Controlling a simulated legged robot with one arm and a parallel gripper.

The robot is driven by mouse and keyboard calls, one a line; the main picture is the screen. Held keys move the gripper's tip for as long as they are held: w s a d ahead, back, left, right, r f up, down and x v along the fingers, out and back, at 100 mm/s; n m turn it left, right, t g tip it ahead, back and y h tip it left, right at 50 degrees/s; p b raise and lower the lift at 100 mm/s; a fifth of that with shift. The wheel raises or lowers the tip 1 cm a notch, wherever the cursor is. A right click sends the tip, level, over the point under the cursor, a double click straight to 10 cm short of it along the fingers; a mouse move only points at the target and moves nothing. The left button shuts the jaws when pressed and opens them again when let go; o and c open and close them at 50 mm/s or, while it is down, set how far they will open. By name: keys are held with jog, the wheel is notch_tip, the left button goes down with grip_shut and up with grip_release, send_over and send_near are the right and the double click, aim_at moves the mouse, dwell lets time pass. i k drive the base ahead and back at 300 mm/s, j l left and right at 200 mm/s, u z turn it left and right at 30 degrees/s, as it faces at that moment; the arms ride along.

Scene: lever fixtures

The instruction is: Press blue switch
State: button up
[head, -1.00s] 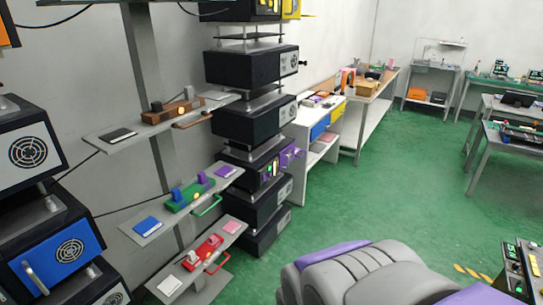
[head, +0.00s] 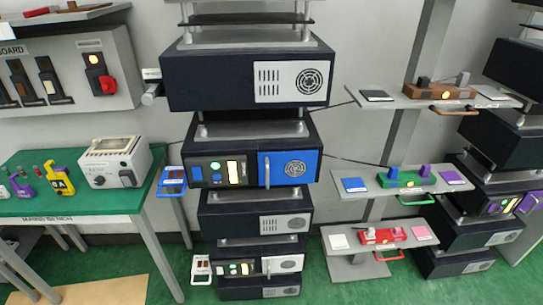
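Several blue parts show in the head view, and I cannot tell which one is the blue switch. A dark box in the middle stack has a blue front door (head: 290,168) with a light vertical handle, beside a panel (head: 217,171) with lit green and yellowish parts. My gripper is not in view.
A green-topped bench (head: 60,190) stands at left with a pale device (head: 115,163). A wall board (head: 70,75) above it has dark levers and a red switch (head: 107,85). A red fixture (head: 384,236) sits on the lower shelf. Green floor shows low between the furniture.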

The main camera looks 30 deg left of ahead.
aim_at(196, 171)
jog(key=u, duration=1.85)
